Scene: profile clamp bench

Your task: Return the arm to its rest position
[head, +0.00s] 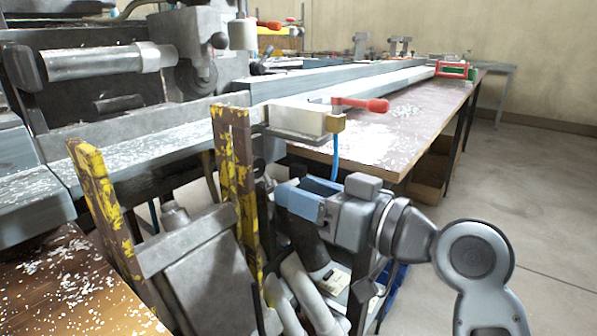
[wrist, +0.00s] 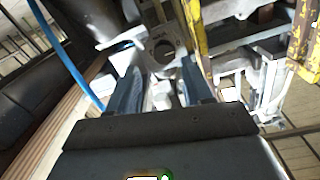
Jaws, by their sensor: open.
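My gripper (head: 300,198) is in the lower middle of the head view, with blue fingers pointing left. It is beside the yellow-painted metal frame and below the level of the bench top. In the wrist view my gripper (wrist: 160,88) shows two blue fingers spread apart, with nothing held between them. Grey metal machine parts show beyond the fingertips. My arm comes in from the lower right of the head view. No separate object of the task is seen.
A yellow metal frame (head: 226,170) stands just left of my gripper. A red-handled clamp (head: 360,104) and a thin blue hose (head: 335,157) are close above it. The long bench (head: 400,125) runs to the back right. Open floor (head: 530,190) lies to the right.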

